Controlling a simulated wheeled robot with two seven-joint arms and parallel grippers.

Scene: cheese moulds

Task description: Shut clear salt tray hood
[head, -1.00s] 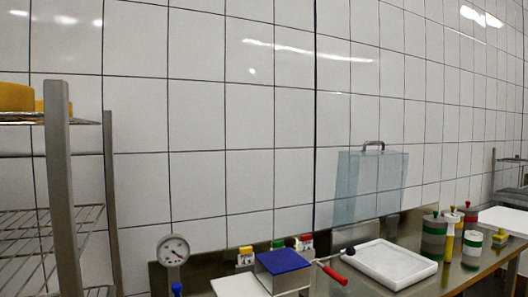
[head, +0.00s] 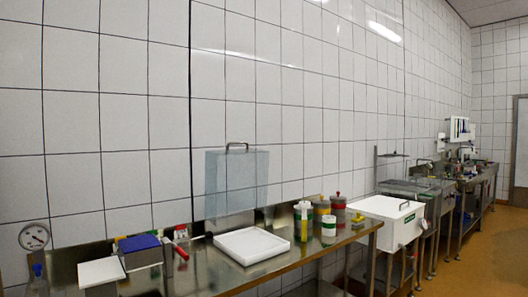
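The clear hood (head: 231,183) is a pale, see-through panel with a grey handle (head: 237,146) on its top edge. It stands upright, raised at the back of the white salt tray (head: 277,246), against the tiled wall. The tray is shallow and sits on the steel bench, its top uncovered. Neither of my grippers is in the head view.
The steel bench (head: 230,277) also holds a blue-topped box (head: 139,243), a white board (head: 101,271) and a dial gauge (head: 34,236) at the left. Several canisters (head: 329,228) stand right of the tray. A white lidded box (head: 385,213) is farther right.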

